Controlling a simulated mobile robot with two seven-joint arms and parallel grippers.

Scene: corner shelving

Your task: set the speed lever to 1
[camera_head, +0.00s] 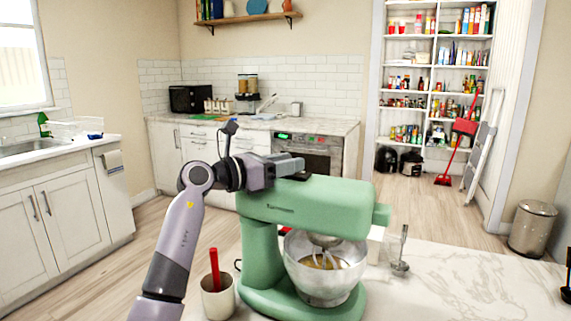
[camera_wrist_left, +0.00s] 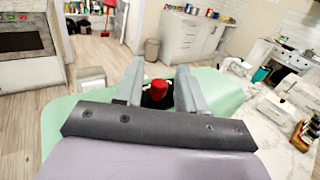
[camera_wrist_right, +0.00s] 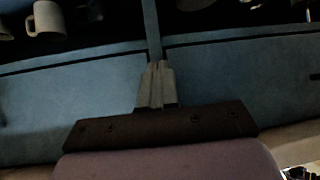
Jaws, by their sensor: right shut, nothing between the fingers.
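The green stand mixer (camera_head: 335,205) stands on the marble counter with its steel bowl (camera_head: 330,280) under its head. My left gripper (camera_head: 302,167) is at the far side of the mixer head, near its top. In the left wrist view the left gripper (camera_wrist_left: 158,82) is open, with a finger on each side of a red knob (camera_wrist_left: 157,87) on a dark base, apparently the speed lever. I cannot tell if a finger touches it. The lever's setting cannot be read, and the head view hides the knob. My right gripper (camera_wrist_right: 156,85) is shut and empty, away from the mixer.
A white cup (camera_head: 218,300) holding a red-handled tool stands left of the mixer. A grey hand tool (camera_head: 400,255) stands to its right, with bare counter (camera_head: 465,290) beyond. In the right wrist view, a blue panel (camera_wrist_right: 230,75) and a mug (camera_wrist_right: 47,20) are near the right gripper.

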